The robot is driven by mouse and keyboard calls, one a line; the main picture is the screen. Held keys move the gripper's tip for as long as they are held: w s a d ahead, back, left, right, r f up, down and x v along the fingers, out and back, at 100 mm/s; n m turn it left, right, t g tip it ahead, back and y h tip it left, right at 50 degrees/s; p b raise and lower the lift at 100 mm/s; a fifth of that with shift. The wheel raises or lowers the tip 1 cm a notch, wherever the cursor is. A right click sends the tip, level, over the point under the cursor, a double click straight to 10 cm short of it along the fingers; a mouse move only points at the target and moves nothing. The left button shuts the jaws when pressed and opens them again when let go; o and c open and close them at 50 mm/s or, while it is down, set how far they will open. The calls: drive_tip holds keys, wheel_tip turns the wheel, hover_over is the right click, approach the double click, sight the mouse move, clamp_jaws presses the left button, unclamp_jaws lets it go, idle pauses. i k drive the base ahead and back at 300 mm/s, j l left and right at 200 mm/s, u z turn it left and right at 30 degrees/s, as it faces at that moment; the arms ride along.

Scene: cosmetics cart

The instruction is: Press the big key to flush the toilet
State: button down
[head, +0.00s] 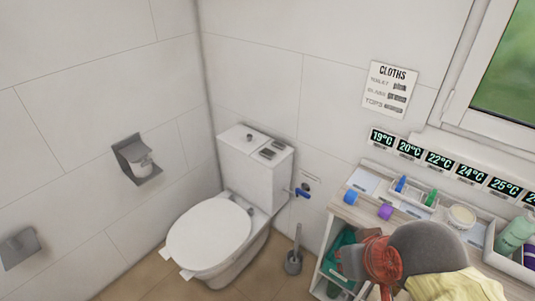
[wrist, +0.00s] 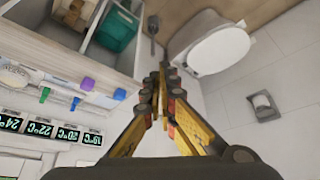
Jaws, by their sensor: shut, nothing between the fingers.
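The white toilet (head: 210,235) stands in the corner with its lid down. Its cistern (head: 250,182) is against the back wall. Two dark keys (head: 267,153) sit side by side on the right part of the cistern top, with a small round knob (head: 249,138) to their left. I cannot tell clearly which key is bigger. My gripper (wrist: 162,75) is shut and empty, its fingertips together. In the wrist view the toilet lid (wrist: 218,48) lies to the right of the fingertips, and no key can be made out. In the head view my arm is at the lower right, apart from the cistern.
A cart (head: 345,210) with small coloured items stands at the right, under temperature displays (head: 438,159). A toilet brush (head: 294,262) stands on the floor between toilet and cart. A blue valve handle (head: 302,193) sticks out beside the cistern. A paper holder (head: 137,158) is on the left wall.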

sight(266, 153)
drive_tip(key=i+j+u, duration=0.2)
drive_tip(key=i+j, duration=0.25)
drive_tip(key=i+j+u, duration=0.2)
drive_tip(key=i+j, duration=0.2)
drive_tip(key=i, duration=0.2)
drive_tip(key=i+j+u, duration=0.2)
drive_tip(key=i, duration=0.35)
drive_tip(key=j, duration=0.1)
